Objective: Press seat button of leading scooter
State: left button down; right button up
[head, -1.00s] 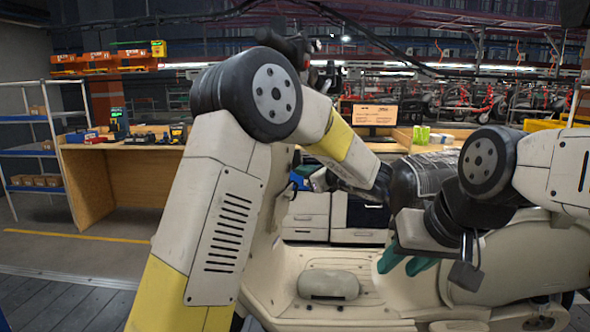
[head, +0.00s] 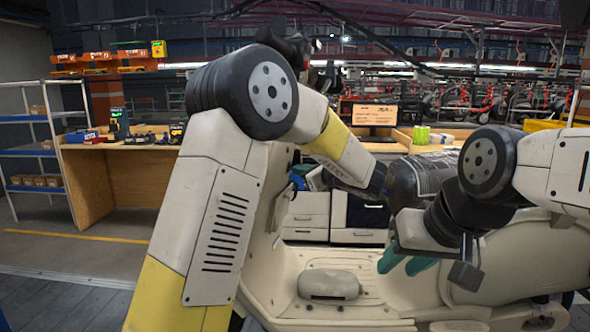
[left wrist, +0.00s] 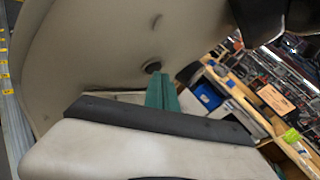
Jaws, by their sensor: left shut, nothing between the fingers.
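The cream scooter (head: 545,255) fills the lower right of the head view, with its footwell in the middle. In the left wrist view its cream panel (left wrist: 90,50) carries a small dark round button (left wrist: 153,67). My left gripper (left wrist: 160,84) is shut and empty; its teal fingertips are right at the button, and I cannot tell whether they touch it.
The dark wrapped seat (head: 418,180) is between my two arms. A wooden workbench (head: 130,185) with tools and a blue shelf rack (head: 35,150) stand behind at left. White drawer units (head: 305,215) stand behind the footwell.

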pick_arm(q)
jog(key=shift+a, duration=0.3)
dwell(0.4)
jog(key=shift+s+d+f, duration=0.1)
jog(key=shift+d, duration=0.8)
jog(key=shift+d, duration=0.1)
jog(key=d, duration=0.3)
jog(key=s+d+f, duration=0.1)
jog(key=shift+d, duration=0.3)
